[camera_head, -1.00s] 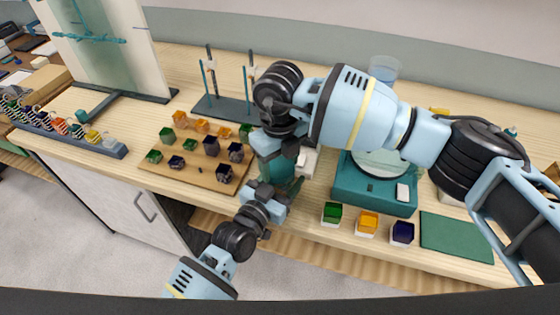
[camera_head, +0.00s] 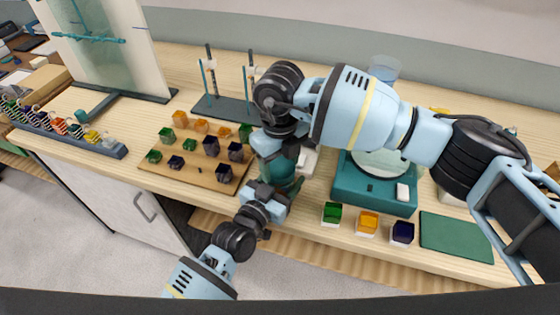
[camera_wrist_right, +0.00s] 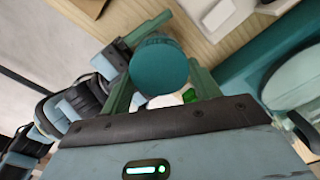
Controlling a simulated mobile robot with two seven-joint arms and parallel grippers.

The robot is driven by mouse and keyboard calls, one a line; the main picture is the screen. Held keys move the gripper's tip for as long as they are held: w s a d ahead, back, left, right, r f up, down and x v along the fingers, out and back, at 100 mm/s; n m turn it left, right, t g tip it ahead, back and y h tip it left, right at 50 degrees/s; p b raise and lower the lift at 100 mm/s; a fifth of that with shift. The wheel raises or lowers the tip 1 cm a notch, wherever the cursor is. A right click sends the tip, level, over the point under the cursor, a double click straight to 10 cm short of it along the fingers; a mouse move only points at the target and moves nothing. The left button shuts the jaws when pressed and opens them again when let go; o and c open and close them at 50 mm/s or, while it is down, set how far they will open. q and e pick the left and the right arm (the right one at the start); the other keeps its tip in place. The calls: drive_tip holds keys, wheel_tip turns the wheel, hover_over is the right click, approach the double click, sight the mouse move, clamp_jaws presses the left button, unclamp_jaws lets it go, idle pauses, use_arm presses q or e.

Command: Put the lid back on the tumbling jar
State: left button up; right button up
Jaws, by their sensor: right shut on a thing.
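A teal round piece (camera_wrist_right: 158,65), which looks like the lid, sits between the fingers of my right gripper (camera_wrist_right: 165,82) in the right wrist view. My right gripper is shut on it. In the head view my right gripper (camera_head: 282,160) points down over a teal-green cylinder (camera_head: 284,178), which looks like the jar. I cannot tell whether lid and jar touch. My left gripper (camera_head: 275,192) is close against the cylinder from the front left; its fingertips are hidden, so its opening does not show. Its arm also shows at the left of the right wrist view (camera_wrist_right: 95,85).
A wooden board (camera_head: 200,178) with several coloured cubes lies left of the grippers. A teal device (camera_head: 350,190) stands close on the right, with small cubes in front and a green mat (camera_head: 455,237) beyond. A rod stand (camera_head: 225,108) is behind.

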use_arm(q)
drive_tip(key=shift+w+a+r, duration=0.15)
drive_tip(key=shift+w+r, duration=0.05)
drive_tip(key=shift+r, duration=0.15)
use_arm(e)
drive_tip(key=shift+s+d+f, duration=0.15)
drive_tip(key=shift+d+f, duration=0.05)
drive_tip(key=shift+f, duration=0.4)
drive_tip(key=shift+s+d+f, duration=0.1)
drive_tip(key=shift+d+f, duration=0.1)
drive_tip(key=shift+f, duration=0.35)
drive_tip(key=o, duration=0.7)
drive_tip(key=r, duration=0.4)
drive_tip(key=shift+a, duration=0.25)
use_arm(q)
drive_tip(key=shift+f, duration=0.1)
use_arm(e)
drive_tip(key=shift+r, duration=0.35)
drive_tip(key=shift+r, duration=0.1)
drive_tip(key=c, duration=1.2)
drive_tip(key=shift+w, duration=0.1)
